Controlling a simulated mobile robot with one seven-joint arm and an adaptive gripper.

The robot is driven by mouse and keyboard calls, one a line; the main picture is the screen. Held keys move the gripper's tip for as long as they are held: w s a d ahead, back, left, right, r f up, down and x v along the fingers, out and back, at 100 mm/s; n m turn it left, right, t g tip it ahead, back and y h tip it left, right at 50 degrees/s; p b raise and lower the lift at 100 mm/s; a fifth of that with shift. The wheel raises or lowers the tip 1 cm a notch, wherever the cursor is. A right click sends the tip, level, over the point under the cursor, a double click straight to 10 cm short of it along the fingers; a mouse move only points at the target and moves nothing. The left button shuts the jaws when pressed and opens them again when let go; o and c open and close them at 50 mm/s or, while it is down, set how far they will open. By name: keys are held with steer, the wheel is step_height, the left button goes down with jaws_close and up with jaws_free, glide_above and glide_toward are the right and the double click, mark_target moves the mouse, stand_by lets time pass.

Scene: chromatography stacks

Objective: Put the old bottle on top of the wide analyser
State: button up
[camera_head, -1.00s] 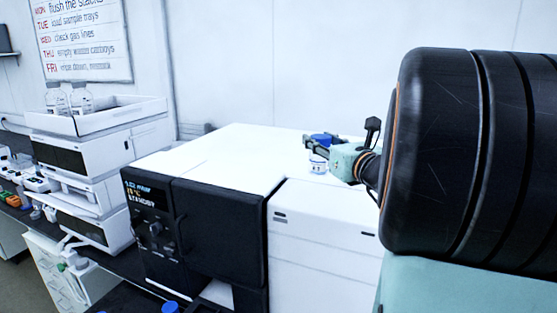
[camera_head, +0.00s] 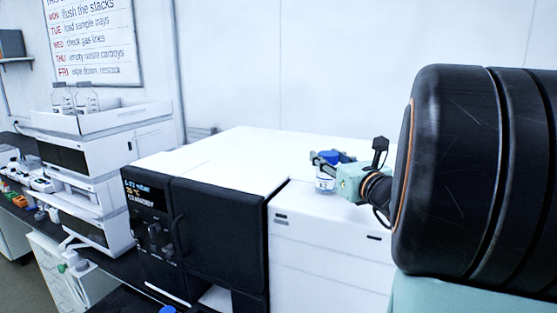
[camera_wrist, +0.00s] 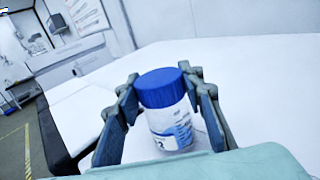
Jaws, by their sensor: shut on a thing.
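The bottle (camera_head: 325,183) is small and clear with a blue cap and a white-and-blue label. In the wrist view the bottle (camera_wrist: 165,112) stands upright between the two fingers. My gripper (camera_head: 322,166) is shut on it, and the gripper also shows in the wrist view (camera_wrist: 160,105). The wide analyser (camera_head: 240,155) is the large white unit with a black front door and a lit display. The bottle is over the right part of its white top.
A stack of white instruments (camera_head: 92,165) stands at the left, with a tray (camera_head: 125,114) on top holding clear bottles (camera_head: 87,98). A whiteboard (camera_head: 92,42) hangs on the wall behind. The analyser's top is clear to the left. Another blue cap (camera_head: 168,310) shows at the bottom edge.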

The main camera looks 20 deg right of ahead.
steer(key=shift+f, duration=0.1)
steer(key=o, duration=1.2)
steer(key=shift+s, duration=0.1)
